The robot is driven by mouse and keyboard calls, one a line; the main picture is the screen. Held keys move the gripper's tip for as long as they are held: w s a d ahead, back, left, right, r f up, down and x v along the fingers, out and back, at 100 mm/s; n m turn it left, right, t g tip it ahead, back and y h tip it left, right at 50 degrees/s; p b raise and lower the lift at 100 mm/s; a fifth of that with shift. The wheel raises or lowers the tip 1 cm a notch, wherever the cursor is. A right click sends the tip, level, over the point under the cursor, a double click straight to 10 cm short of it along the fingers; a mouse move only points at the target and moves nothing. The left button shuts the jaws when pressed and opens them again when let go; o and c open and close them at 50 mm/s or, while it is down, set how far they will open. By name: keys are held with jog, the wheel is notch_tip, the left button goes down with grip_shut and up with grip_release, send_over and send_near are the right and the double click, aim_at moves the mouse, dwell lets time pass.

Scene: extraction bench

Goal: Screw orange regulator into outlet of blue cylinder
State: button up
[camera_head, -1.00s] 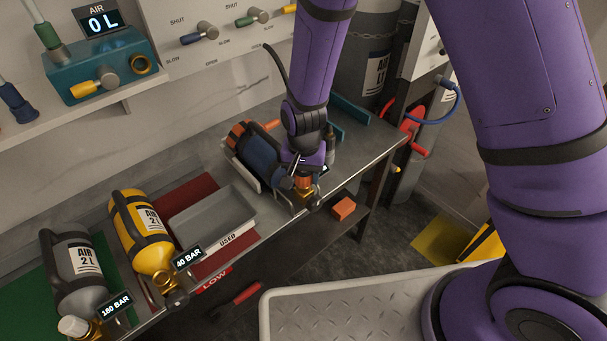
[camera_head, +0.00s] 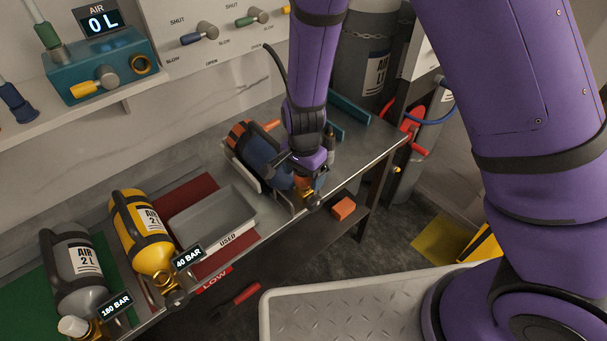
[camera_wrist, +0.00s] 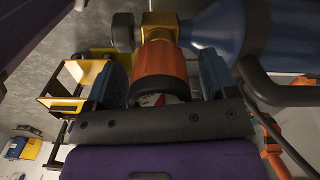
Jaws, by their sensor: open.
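The blue cylinder (camera_head: 258,158) lies tilted in a cradle on the bench, its brass valve (camera_wrist: 160,25) toward the front edge. The orange regulator (camera_wrist: 160,66) sits against the valve's outlet, in line with it; how deep its thread is cannot be seen. A gauge face shows at its near end, partly covered by my gripper. My gripper (camera_wrist: 164,80) is open, with one blue-padded finger on each side of the regulator. In the head view my gripper (camera_head: 308,172) is over the valve end and hides most of the regulator.
A grey tray marked USED (camera_head: 212,222) stands left of the cradle. A yellow cylinder (camera_head: 141,230) and a grey cylinder (camera_head: 77,273) lie further left. An orange block (camera_head: 344,208) is below the bench's front edge. A teal rail (camera_head: 351,110) lies behind my wrist.

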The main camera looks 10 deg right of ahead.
jog(key=n, duration=0.7)
jog(key=shift+n, duration=0.3)
jog(key=n, duration=0.3)
jog(key=shift+n, duration=0.3)
jog(key=n, duration=1)
jog(key=shift+n, duration=0.3)
jog(key=n, duration=0.5)
jog(key=shift+n, duration=0.4)
